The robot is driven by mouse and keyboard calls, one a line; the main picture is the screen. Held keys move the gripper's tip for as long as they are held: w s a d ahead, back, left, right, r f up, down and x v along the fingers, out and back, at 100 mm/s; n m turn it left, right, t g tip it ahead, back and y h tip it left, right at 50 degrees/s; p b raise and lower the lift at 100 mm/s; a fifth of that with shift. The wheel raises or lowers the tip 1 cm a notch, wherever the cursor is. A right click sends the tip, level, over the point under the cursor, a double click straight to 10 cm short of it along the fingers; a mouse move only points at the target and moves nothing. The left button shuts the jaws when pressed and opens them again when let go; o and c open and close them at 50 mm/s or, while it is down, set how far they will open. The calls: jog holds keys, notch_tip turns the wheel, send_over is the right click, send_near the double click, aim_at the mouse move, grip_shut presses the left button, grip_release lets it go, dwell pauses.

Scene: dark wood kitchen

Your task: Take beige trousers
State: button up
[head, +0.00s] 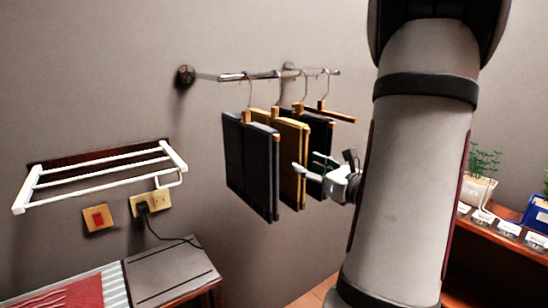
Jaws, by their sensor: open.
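The beige trousers (291,168), yellowish tan, hang folded on a hanger from the wall rail (262,76). They hang between dark blue trousers (249,165) on the left and black trousers (321,135) on the right. My gripper (312,164) is at the right of the beige trousers, in front of the black ones, with its fingers apart and pointing left. The fingertips appear close to the beige trousers; I cannot tell whether they touch. Part of the beige trousers is hidden behind the dark blue pair.
An empty wooden hanger (330,113) hangs at the rail's right end. A white wall rack (100,172) is at left, above a socket (151,202) with a plugged cord. A shelf with potted plants (482,162) stands at right. Wall below the trousers is clear.

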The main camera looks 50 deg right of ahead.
aim_at(291, 157)
jog(key=shift+a+r+p+x, duration=0.1)
jog(key=shift+a+p+x, duration=0.15)
jog(key=shift+x, duration=1.5)
jog(key=shift+a+r+p+x, duration=0.1)
jog(key=shift+p+x, duration=0.1)
jog(key=shift+x, duration=1.55)
jog(key=shift+w, duration=0.1)
grip_shut()
